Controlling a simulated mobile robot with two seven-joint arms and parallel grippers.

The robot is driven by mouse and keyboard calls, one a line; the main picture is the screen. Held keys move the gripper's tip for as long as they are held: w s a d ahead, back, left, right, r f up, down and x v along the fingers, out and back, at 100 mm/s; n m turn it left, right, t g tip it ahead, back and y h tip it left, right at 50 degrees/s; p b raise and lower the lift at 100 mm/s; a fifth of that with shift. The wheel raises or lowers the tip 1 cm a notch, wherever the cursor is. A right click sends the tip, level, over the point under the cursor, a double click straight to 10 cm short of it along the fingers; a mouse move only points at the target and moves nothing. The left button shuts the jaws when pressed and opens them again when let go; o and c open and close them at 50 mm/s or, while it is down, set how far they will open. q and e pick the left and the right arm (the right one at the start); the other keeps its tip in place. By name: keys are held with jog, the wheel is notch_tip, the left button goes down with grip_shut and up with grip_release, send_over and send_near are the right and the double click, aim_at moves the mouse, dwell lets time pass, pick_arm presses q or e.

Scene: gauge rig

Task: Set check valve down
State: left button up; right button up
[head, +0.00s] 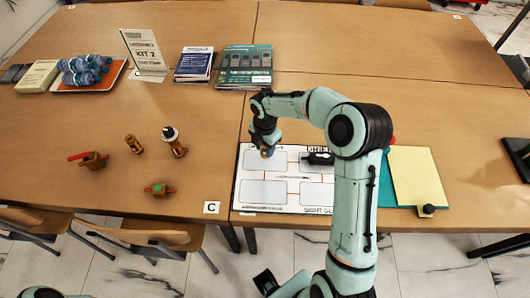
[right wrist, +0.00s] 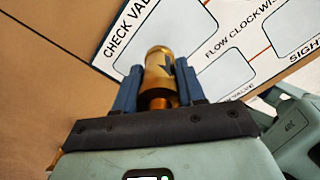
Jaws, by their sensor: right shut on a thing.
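The check valve is a brass cylinder (right wrist: 159,72) with a dark arrow mark. My right gripper (right wrist: 158,92) is shut on it, one finger on each side. In the head view the right gripper (head: 265,141) points down over the upper left of the white board (head: 237,190), and only a little of the valve shows. In the right wrist view the valve overlaps the board's edge near the "CHECK VAL..." label and its outlined box (right wrist: 180,35). I cannot tell the gap between valve and board. My left gripper is not in view.
A black part (head: 318,158) lies in the board's upper right box; both lower boxes look empty. Several brass fittings, such as one with a red handle (head: 92,159), stand at left. A yellow pad (head: 418,175) lies right of the board.

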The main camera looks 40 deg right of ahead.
aim_at(265, 153)
jog(key=shift+f, duration=1.75)
jog(key=shift+f, duration=0.2)
jog(key=o, duration=1.1)
jog(key=shift+o, duration=0.2)
jog(key=shift+r, duration=0.1)
notch_tip(265, 153, up, 12)
jog(key=shift+r+p, duration=0.15)
jog(key=shift+p, duration=0.35)
jog(key=shift+s, duration=0.1)
